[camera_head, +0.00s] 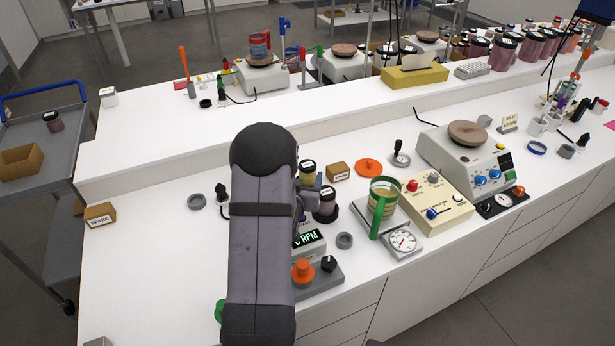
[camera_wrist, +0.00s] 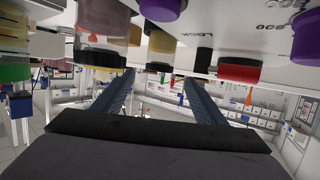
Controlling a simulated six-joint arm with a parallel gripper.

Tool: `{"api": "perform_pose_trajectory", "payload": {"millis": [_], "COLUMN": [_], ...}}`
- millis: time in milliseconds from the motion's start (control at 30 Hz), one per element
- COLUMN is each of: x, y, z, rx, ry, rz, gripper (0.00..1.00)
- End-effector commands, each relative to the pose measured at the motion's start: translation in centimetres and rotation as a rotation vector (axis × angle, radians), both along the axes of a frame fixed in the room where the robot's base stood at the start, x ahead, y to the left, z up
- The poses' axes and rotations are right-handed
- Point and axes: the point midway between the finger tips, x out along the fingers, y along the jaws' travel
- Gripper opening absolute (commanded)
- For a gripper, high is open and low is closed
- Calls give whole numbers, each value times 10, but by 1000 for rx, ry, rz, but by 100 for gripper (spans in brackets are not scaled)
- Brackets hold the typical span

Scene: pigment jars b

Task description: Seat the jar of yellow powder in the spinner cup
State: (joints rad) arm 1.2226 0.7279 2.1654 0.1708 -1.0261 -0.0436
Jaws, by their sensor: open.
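My gripper (camera_wrist: 159,78) shows in the wrist view with its two dark fingers spread and nothing between them. In the head view, my arm covers most of it. Beside the arm stand a jar with a dark lid and pale tan or yellowish body (camera_head: 308,174) and a dark purple jar (camera_head: 325,202). I cannot tell for sure which jar holds yellow powder. The wrist view appears upside down; a yellowish jar (camera_wrist: 163,41) shows beyond the fingers. The device with the RPM display (camera_head: 308,241) is partly behind my arm. I cannot make out its spinner cup.
An orange knob (camera_head: 302,271) rises in front.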

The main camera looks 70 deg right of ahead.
Motion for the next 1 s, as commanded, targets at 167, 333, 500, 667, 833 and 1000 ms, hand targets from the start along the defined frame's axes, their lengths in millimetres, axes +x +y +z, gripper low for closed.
{"api": "perform_pose_trajectory", "payload": {"millis": [167,333,500,667,833,1000], "x": [1,2,4,7,9,10], "y": [-5,-9,-24,-40,-51,-55], "z": [-1,-1,-3,-8,-13,-14], "rx": [0,1,1,2,1,1], "ry": [0,0,1,0,0,0], "rz": [0,0,0,1,1,1], "gripper": [65,65,65,65,65,65]}}
